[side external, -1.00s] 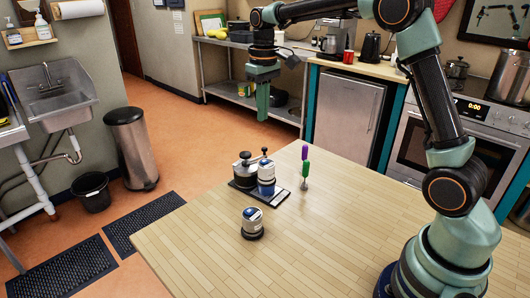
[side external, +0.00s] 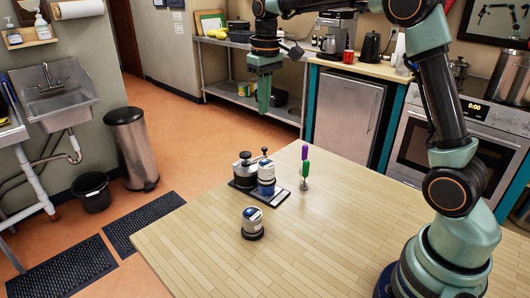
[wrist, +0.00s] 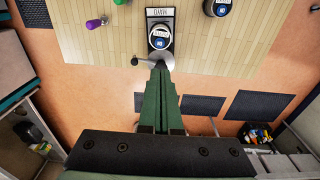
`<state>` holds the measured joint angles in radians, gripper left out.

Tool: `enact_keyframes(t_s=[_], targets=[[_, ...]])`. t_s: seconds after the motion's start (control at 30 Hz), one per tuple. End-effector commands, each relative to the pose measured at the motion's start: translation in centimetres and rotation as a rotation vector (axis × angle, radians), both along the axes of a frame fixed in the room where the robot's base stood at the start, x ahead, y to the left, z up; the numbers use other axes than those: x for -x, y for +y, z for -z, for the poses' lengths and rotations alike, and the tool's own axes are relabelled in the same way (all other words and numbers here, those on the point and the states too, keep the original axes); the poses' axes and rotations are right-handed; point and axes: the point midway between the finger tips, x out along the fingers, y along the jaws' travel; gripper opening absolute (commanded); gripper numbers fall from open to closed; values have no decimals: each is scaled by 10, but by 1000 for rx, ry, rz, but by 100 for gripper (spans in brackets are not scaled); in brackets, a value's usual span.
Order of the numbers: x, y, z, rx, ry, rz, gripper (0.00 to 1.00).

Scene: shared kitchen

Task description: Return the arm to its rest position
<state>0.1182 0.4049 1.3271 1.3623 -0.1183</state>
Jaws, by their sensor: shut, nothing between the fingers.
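My gripper (side external: 264,98) is shut and empty. It hangs fingers down, high above the far edge of the wooden table (side external: 190,240), clear of everything on it. In the wrist view its green fingers (wrist: 161,75) lie together and point toward the grinder on the table. My arm is raised and reaches left from its base at the table's right.
On the table stand a hand-crank grinder (side external: 244,170) and a white-and-blue jar (side external: 266,178) on a dark tray (side external: 284,196). Another jar (side external: 252,222) stands nearer. Purple and green-handled tools (side external: 305,172) stand right of the tray. The table's front is clear.

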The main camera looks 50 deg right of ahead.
Motion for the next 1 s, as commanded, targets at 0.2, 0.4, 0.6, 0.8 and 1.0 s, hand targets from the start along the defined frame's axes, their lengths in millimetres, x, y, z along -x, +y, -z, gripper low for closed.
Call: enact_keyframes(t_s=[0.2, 0.4, 0.6, 0.8, 1.0], targets=[[41, 17, -27, 8, -102, -2, 0], [87, 32, -37, 11, -208, -3, 0], [134, 44, -31, 7, -313, -2, 0], [170, 53, -12, 0, -400, -3, 0], [186, 56, 1, -5, -442, -2, 0]])
